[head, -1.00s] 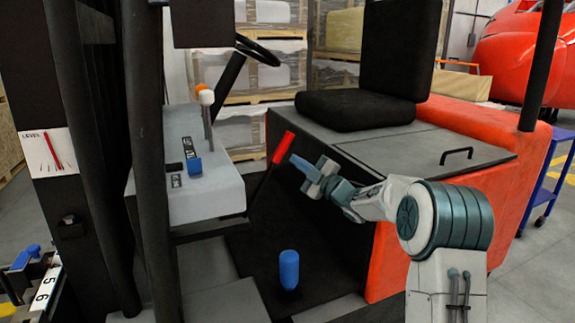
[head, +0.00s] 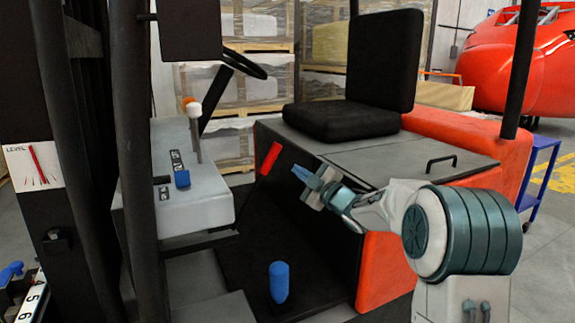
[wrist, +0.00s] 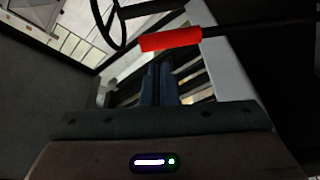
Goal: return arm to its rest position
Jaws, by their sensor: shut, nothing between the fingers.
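My gripper (head: 302,176) is shut and empty, with its blue fingers pointing up and to the left in the head view. It is in front of the dark side of the seat base, just right of the red lever handle (head: 270,158), with a small gap in the picture. In the wrist view my closed fingers (wrist: 158,82) point toward the same red handle (wrist: 171,39), which crosses just beyond their tips. My arm is bent, with its elbow at the lower right of the head view.
A forklift fills the view: black seat (head: 342,120), steering wheel (head: 245,62), and grey console (head: 180,195) with a white-knobbed lever (head: 195,112). A blue pedal (head: 278,282) stands on the floor plate. Dark mast posts are at left. A blue cart (head: 538,180) is at right.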

